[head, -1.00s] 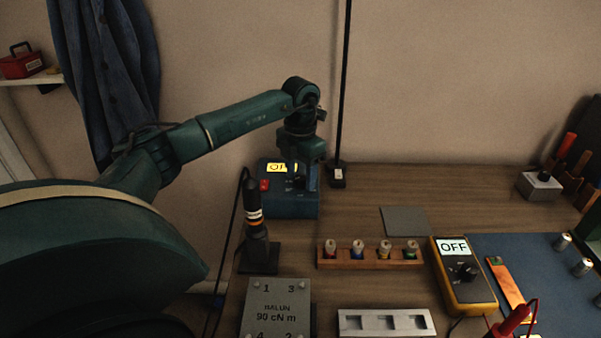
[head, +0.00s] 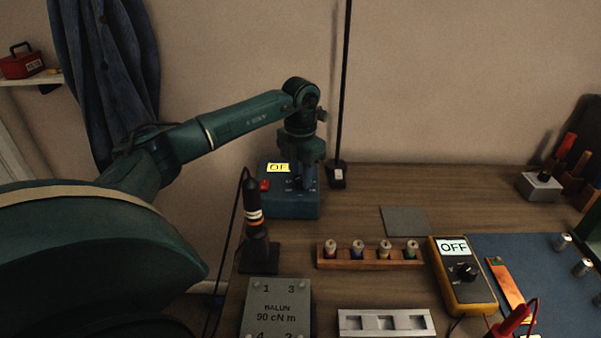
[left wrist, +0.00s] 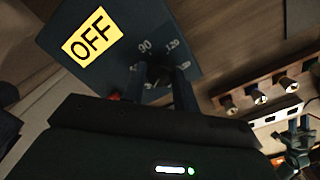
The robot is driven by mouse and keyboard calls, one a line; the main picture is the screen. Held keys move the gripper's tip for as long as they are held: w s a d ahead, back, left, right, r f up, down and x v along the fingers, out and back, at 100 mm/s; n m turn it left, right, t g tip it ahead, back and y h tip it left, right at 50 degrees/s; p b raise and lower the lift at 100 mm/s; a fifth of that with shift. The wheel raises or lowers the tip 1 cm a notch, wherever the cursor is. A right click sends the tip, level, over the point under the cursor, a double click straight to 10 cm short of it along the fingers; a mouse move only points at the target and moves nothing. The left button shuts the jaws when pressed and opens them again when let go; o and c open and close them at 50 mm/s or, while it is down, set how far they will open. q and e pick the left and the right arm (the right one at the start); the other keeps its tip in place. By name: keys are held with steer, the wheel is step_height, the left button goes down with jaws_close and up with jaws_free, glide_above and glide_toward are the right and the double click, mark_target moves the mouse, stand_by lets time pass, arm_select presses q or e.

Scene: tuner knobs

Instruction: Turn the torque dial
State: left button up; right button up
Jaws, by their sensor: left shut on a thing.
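The torque dial is a dark knob on the sloped face of a blue box (head: 290,206) at the back left of the bench. The box's yellow display (head: 278,168) shows OFF, clear in the left wrist view (left wrist: 92,37). My left gripper (head: 307,182) points down at the box face. In the left wrist view its two fingers (left wrist: 164,82) are closed on the torque dial (left wrist: 155,74), with numbers such as 90 and 120 printed around it. The fingers hide much of the dial and its pointer. A teal part, perhaps my right gripper (left wrist: 298,142), shows at the lower right there.
A red button (head: 264,185) sits on the box left of the dial. A black screwdriver in a stand (head: 256,225) is in front. A thin pole (head: 341,100) rises just right of the box. A wooden rack (head: 370,263) and a yellow meter (head: 462,280) stand farther right.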

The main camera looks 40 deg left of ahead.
arm_select(q)
steer(key=shift+r+m+p, duration=0.1)
steer(key=shift+m+p, duration=0.2)
steer(key=shift+m, duration=0.8)
steer(key=m, duration=0.3)
steer(key=shift+p, duration=0.3)
steer(key=m, duration=1.8)
steer(key=shift+m, duration=0.3)
steer(key=o, duration=1)
steer(key=shift+c, duration=0.2)
